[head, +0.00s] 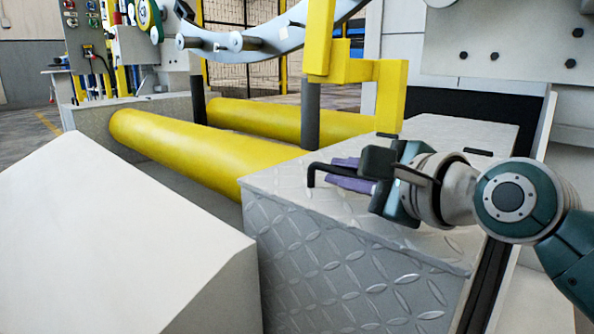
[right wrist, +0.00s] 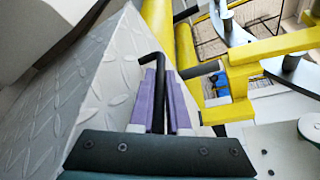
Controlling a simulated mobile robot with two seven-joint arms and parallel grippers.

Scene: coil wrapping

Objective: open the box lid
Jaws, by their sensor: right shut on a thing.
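The box (head: 330,265) is grey diamond-plate metal and stands in the front middle of the head view. Its lid (head: 440,150) forms the top face and looks flat, with no visible gap. A black bent handle (head: 312,172) stands at the lid. My right gripper (head: 350,178) comes in from the right with purple fingers and is shut on the handle. In the right wrist view the black handle (right wrist: 155,68) lies between the purple fingers of my right gripper (right wrist: 160,95), with the box's patterned plate (right wrist: 95,75) at left. My left gripper is not in view.
Two yellow rollers (head: 180,145) lie behind and left of the box. A yellow post and bracket (head: 392,95) rise just behind it, under a grey curved arm (head: 265,40). A large pale block (head: 110,240) fills the front left. A machine wall stands at right.

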